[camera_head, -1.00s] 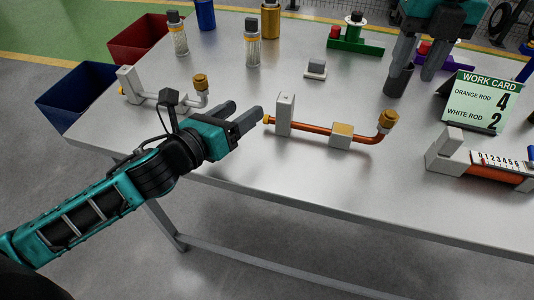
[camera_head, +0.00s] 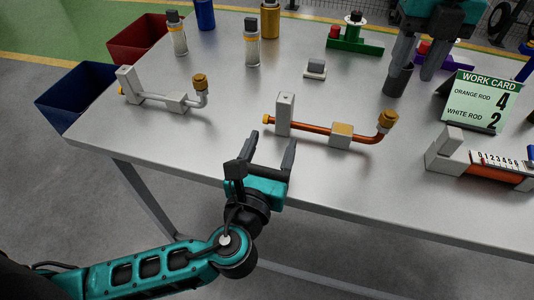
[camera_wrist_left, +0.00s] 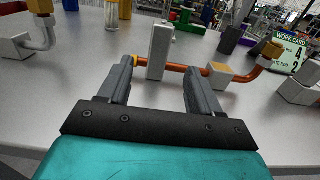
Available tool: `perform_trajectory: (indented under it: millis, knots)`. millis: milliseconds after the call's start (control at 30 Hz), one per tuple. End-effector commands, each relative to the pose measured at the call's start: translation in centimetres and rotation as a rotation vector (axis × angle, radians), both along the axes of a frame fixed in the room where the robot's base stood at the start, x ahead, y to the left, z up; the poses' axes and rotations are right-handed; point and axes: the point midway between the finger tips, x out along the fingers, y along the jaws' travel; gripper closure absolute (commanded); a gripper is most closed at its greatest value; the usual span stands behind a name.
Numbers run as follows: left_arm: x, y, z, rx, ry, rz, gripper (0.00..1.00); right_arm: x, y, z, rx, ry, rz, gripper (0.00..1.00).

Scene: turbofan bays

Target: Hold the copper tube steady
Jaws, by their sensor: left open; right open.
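The copper tube (camera_head: 311,129) lies across the middle of the table, between a tall grey block at its left and a block with a tan top (camera_head: 342,130). Its right end bends up to a brass nut (camera_head: 388,118); its left end has a small brass cap. My left gripper (camera_head: 270,148) is open and empty at the table's front edge, short of the tube. In the left wrist view the tube (camera_wrist_left: 188,68) shows ahead, beyond and partly between the open fingers (camera_wrist_left: 160,82).
A silver tube (camera_head: 155,97) in similar blocks stands at the left. A work card (camera_head: 480,101) and a numbered gauge fixture (camera_head: 480,168) are at the right. Red (camera_head: 139,37) and blue (camera_head: 75,95) bins stand past the left edge. Several bottles stand at the back.

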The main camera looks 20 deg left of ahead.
Motion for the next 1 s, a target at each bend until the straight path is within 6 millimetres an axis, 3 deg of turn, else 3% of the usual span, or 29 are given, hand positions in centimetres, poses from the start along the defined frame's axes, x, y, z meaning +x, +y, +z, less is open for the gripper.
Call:
perform_trajectory:
  millis: [300,500,700,1000]
  knots:
    - [6.4,0.0,0.1,0.002,-0.002,0.001,0.36,0.0,0.0,0.0,0.000,0.000,0.000,0.57]
    - [9.3,0.0,0.1,0.001,0.000,0.000,0.36,0.0,0.0,0.0,0.000,0.000,0.000,0.57]
    - [10.5,0.0,0.0,0.001,0.001,0.000,0.36,0.0,0.0,0.0,0.000,0.000,0.000,0.57]
    - [10.6,0.0,0.0,0.001,0.003,-0.001,0.37,0.0,0.0,0.0,0.000,0.000,0.000,0.57]
